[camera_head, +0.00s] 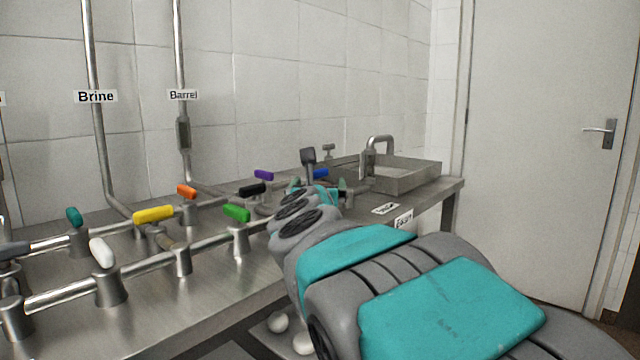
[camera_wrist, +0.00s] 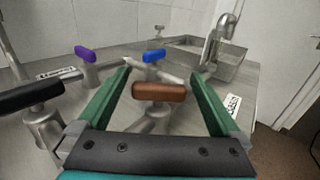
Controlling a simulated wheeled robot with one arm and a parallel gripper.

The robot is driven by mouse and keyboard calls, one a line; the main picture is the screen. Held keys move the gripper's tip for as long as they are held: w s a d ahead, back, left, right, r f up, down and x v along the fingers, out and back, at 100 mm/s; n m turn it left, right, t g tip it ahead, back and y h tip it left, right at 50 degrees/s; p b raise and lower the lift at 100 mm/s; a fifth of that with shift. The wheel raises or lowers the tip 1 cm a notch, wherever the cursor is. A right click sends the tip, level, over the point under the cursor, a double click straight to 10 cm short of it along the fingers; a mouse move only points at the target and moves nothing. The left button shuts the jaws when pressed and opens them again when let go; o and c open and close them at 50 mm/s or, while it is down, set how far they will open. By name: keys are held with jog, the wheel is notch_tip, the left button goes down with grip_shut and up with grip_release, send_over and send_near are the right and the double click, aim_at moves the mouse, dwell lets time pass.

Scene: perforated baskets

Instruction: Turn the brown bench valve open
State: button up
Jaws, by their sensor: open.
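The brown valve handle (camera_wrist: 158,92) is in the middle of the wrist view, on a metal valve stem on the bench. It lies crosswise in that view. My gripper (camera_wrist: 162,75) is open, with one green finger to the left of the brown handle and one to the right. The fingers appear apart from the handle. In the head view my gripper (camera_head: 318,188) is over the far part of the bench, and my arm hides the brown valve there.
Close by are a blue handle (camera_wrist: 154,55), a purple handle (camera_wrist: 85,54) and a black handle (camera_wrist: 30,96). A sink (camera_head: 405,172) stands at the bench's far end. Yellow (camera_head: 153,214), green (camera_head: 236,213), orange (camera_head: 187,191) and white (camera_head: 101,252) handles stand on the pipes at left.

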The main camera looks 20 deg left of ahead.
jog(key=c, duration=1.2)
